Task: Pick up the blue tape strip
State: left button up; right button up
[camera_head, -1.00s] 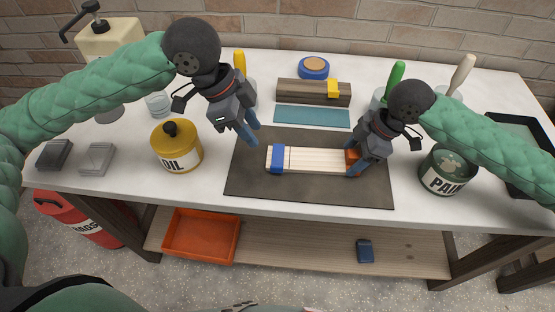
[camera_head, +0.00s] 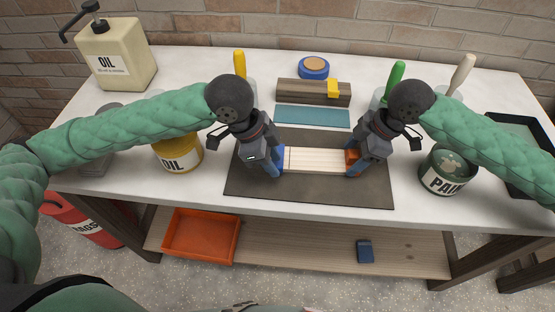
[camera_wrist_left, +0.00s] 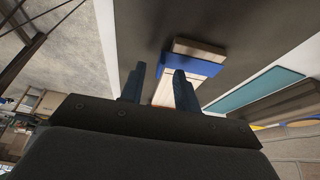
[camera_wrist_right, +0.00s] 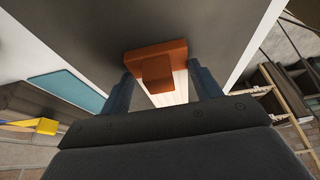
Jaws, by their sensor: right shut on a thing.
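The blue tape strip (camera_wrist_left: 203,66) lies across a pale, striped wooden board (camera_head: 316,160) near its left end. In the head view it is mostly hidden behind my left gripper (camera_head: 272,168). In the left wrist view, my left gripper's fingers (camera_wrist_left: 160,85) are apart, with the board showing between them and the tape just past the tips. I cannot tell whether they touch the tape. My right gripper (camera_head: 354,168) is shut on the board at its right end. A brown-orange block (camera_wrist_right: 157,62) sits there, just past its fingertips in the right wrist view.
The board lies on a dark mat (camera_head: 340,194). Behind are a teal sheet (camera_head: 312,117), a dark wooden block (camera_head: 300,93) and a blue-rimmed roll (camera_head: 313,67). A yellow oil can (camera_head: 178,160) stands close left of my left gripper; a paint can (camera_head: 446,172) stands to the right.

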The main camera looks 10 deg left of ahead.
pick_arm(q)
jog(key=shift+d+f, duration=0.2)
jog(key=shift+f, duration=0.35)
grip_shut()
notch_tip(320, 180, up, 15)
dwell(1.6)
